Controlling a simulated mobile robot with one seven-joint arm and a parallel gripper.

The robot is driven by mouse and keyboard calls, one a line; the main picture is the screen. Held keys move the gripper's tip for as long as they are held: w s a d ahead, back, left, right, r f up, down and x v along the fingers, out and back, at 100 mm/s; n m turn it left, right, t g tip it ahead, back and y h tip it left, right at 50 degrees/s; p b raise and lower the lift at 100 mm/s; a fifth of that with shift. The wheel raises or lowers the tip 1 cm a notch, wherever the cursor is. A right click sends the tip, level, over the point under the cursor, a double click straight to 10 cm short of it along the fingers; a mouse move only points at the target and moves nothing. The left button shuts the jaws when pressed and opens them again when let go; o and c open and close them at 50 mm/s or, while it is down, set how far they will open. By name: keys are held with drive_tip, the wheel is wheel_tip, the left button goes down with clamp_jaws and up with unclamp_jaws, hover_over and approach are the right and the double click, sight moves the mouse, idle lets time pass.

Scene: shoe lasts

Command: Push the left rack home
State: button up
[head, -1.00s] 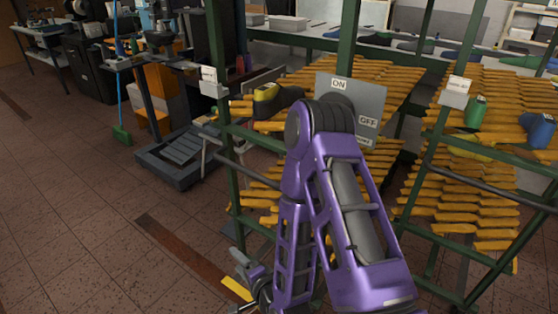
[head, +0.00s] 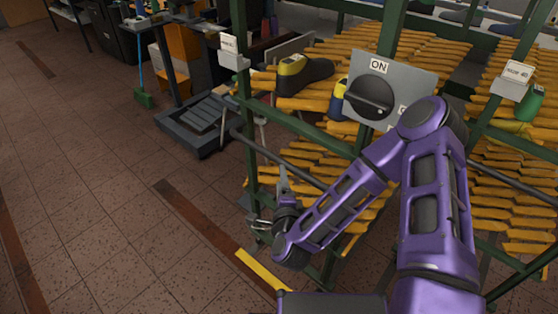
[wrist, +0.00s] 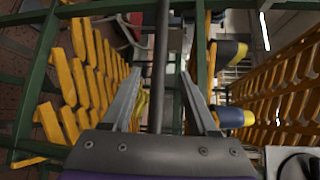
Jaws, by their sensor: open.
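The left rack (head: 243,100) is a green frame with sloping rows of orange-yellow lasts and a small white label holder (head: 232,52) on its near-left post. A dark horizontal bar (head: 283,160) crosses its front. My gripper (head: 271,203) is in front of the rack, low beside the near-left post and below the bar in the head view. In the wrist view, its fingers (wrist: 160,76) are spread, with the dark bar (wrist: 161,40) running between them in the picture. I cannot tell whether they touch it. My arm hides part of the rack's right side.
A grey ON/OFF switch box (head: 408,80) with a black knob is close to my arm. A second rack with a label (head: 518,72) stands at right. A grey low platform (head: 198,122) is at left.

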sight(279, 164)
drive_tip(key=w, duration=0.3)
drive_tip(key=w+a+f, duration=0.1)
drive_tip(key=w, duration=0.5)
drive_tip(key=shift+w+a+f, duration=0.15)
drive_tip(key=shift+w, duration=0.2)
drive_tip(key=shift+c, duration=0.2)
clamp_jaws()
idle(0.6)
